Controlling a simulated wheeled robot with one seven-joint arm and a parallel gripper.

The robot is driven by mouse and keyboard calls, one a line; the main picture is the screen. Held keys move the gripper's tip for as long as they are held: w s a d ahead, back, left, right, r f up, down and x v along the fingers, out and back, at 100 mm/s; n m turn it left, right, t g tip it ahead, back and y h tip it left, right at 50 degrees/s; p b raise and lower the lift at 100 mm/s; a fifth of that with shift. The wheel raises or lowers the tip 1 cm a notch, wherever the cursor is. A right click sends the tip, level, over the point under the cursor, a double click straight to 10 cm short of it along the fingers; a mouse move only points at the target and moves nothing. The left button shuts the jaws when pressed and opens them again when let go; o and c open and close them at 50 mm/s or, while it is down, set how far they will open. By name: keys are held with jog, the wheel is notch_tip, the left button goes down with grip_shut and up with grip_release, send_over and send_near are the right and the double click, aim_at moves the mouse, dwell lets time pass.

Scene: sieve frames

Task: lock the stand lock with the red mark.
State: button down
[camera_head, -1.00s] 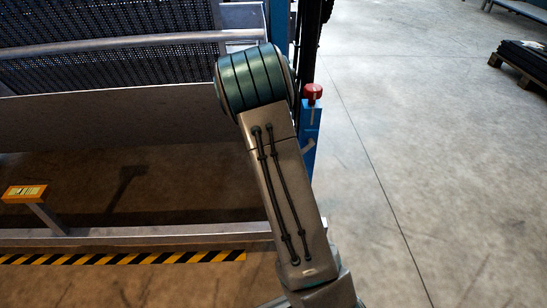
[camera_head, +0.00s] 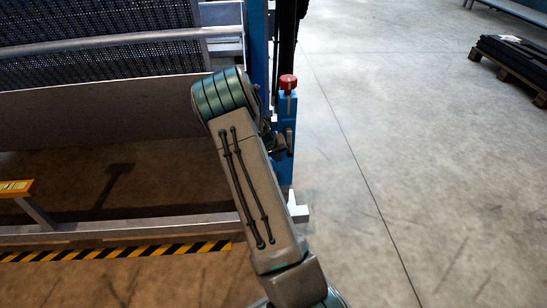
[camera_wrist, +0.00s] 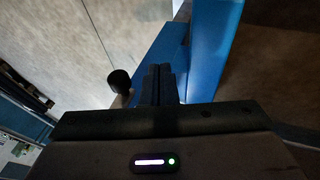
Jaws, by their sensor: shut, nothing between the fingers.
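A blue post (camera_head: 288,165) with a red cap (camera_head: 288,83) on top stands upright just right of my arm in the head view. A dark lever-like part shows on its face, partly behind my arm. In the wrist view, my gripper (camera_wrist: 158,72) has its black fingers together and empty, close in front of a blue surface (camera_wrist: 213,50). A black round knob (camera_wrist: 120,81) lies just left of the fingertips, seemingly apart from them. In the head view my gripper is mostly hidden by my wrist. Whether the lever is locked I cannot tell.
A grey metal frame with a dark mesh sieve (camera_head: 100,55) fills the upper left. A yellow-black striped strip (camera_head: 120,252) runs along the floor before it. A pallet with dark sheets (camera_head: 515,62) lies at the far right. The concrete floor between is clear.

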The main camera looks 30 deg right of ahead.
jog(key=shift+s+d+f+h, duration=0.15)
jog(key=shift+d+f+h, duration=0.1)
jog(key=shift+h, duration=0.25)
dwell(0.3)
jog(key=w+a+f+p, duration=0.1)
jog(key=w+a+p, duration=0.1)
jog(key=a, duration=1.1)
jog(key=shift+w+a+p, duration=0.15)
jog(key=shift+w+p, duration=0.2)
jog(key=shift+w, duration=0.35)
